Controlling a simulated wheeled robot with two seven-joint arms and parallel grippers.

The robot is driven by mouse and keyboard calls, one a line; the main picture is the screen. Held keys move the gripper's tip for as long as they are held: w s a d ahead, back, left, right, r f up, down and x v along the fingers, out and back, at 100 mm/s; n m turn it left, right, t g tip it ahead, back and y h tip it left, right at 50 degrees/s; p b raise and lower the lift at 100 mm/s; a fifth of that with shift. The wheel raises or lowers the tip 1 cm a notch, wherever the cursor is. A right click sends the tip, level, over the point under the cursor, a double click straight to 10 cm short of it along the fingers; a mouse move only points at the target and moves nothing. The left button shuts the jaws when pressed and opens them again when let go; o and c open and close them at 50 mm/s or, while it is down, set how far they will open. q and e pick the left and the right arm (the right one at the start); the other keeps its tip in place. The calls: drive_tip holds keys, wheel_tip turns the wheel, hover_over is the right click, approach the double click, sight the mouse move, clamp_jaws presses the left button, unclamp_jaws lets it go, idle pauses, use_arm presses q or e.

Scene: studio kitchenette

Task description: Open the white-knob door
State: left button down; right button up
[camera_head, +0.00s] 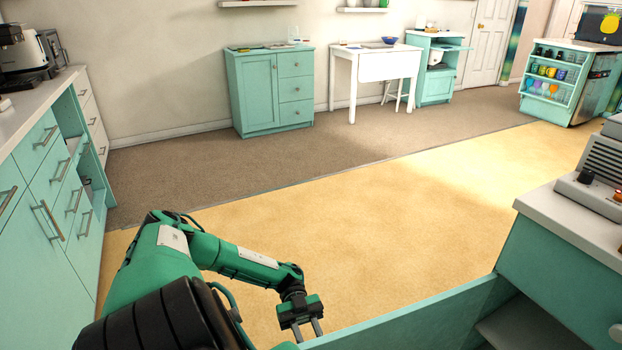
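A teal door panel (420,318) stands swung out from the teal cabinet at the lower right, and its inner side faces me. Part of a pale shelf (530,328) shows in the opening. No knob shows on this panel; its outer face is hidden. My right gripper is out of view.
A white counter (575,222) with a grey appliance (605,165) tops the right cabinet. Teal drawers (45,195) line the left side. The yellow floor (400,220) ahead is clear. A small teal cabinet (255,95) and a white table (388,65) stand along the far wall.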

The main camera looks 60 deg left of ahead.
use_arm(q)
drive_tip(key=shift+s, duration=0.1)
drive_tip(key=c, duration=1.1)
unclamp_jaws()
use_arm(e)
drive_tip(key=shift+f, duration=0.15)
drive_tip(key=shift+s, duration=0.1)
